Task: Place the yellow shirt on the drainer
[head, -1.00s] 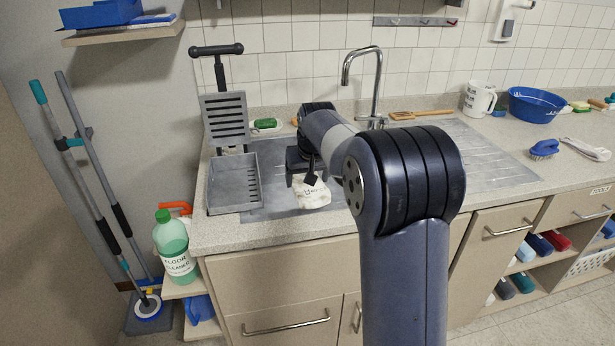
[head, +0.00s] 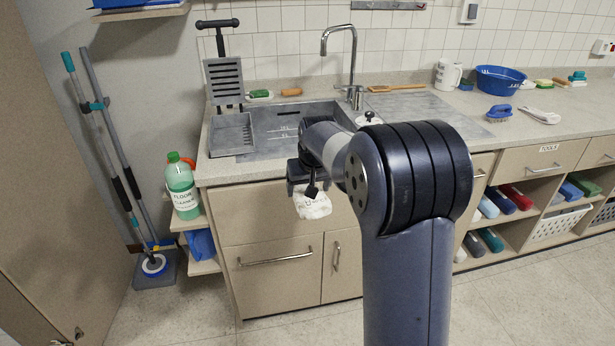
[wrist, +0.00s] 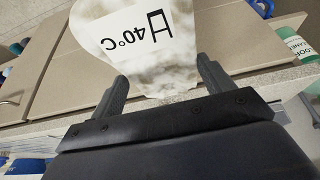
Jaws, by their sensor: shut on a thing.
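My gripper (head: 308,188) is shut on a whitish, brown-stained piece (head: 313,206), cloth-like, with dark print. It hangs in front of the cabinet doors, just below the counter's front edge. In the wrist view the piece (wrist: 140,35) sits between the two fingers and reads "40°C". I see no plainly yellow shirt. The ribbed steel drainer (head: 450,110) lies right of the sink (head: 290,125), partly behind my arm; its visible part is bare.
A grey slotted tray (head: 232,135) and upright rack stand left of the sink. The tap (head: 340,55) rises behind it. A white mug (head: 447,75), blue basin (head: 500,80) and blue brush (head: 498,113) stand right. A green bottle (head: 182,185) and mops are left.

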